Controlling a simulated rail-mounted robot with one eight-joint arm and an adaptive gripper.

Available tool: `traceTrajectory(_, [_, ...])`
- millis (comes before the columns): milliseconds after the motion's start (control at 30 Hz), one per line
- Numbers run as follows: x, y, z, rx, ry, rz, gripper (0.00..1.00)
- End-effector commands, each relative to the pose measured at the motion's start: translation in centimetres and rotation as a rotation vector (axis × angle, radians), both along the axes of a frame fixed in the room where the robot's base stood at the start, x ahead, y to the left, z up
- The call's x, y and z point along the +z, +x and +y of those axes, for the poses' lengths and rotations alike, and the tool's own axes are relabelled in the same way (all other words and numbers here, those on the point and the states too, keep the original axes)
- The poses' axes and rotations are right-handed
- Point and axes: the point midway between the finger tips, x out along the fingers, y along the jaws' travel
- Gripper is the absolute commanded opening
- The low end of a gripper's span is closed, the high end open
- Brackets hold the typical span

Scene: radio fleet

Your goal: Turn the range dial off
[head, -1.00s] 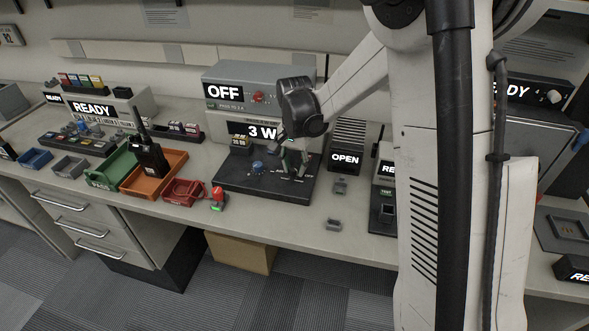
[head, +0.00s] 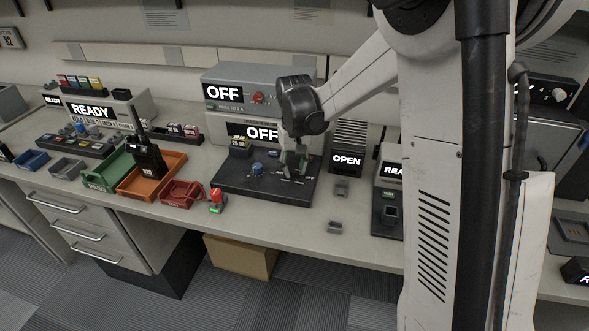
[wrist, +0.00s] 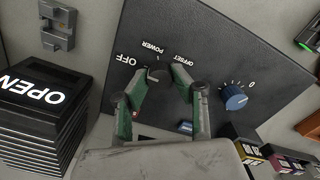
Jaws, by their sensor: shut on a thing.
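The range dial appears to be the dark knob (wrist: 158,73) on the black panel (head: 232,184), with OFF, POWER and OFFSET printed around it. My gripper (head: 293,173) is at this knob, with its green-grey fingers either side of it in the wrist view (wrist: 163,78), shut on it. The fingers hide part of the knob, so its exact pointing is hard to tell. The lower display (head: 262,134) behind the panel reads OFF. A blue knob (wrist: 235,98) sits on the same panel, apart from my fingers; it also shows in the head view (head: 257,168).
An upper unit (head: 285,76) also reads OFF. A finned box with an OPEN sign (head: 347,160) stands right of the panel. A red tray (head: 181,194), a red-topped device (head: 216,198) and a handheld radio (head: 147,157) are to the left.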

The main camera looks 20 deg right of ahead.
Motion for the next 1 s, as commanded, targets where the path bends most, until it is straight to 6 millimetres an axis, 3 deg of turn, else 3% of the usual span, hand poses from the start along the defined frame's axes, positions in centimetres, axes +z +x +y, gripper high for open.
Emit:
traceTrajectory(533, [0.03, 0.01, 0.00, 0.029, 0.000, 0.000, 0.00])
traceTrajectory(567, [0.03, 0.01, 0.00, 0.029, 0.000, 0.000, 0.25])
traceTrajectory(700, [0.03, 0.00, 0.00, 0.028, 0.000, 0.000, 0.42])
traceTrajectory(1000, [0.26, 0.00, 0.00, 0.028, 0.000, 0.000, 0.42])
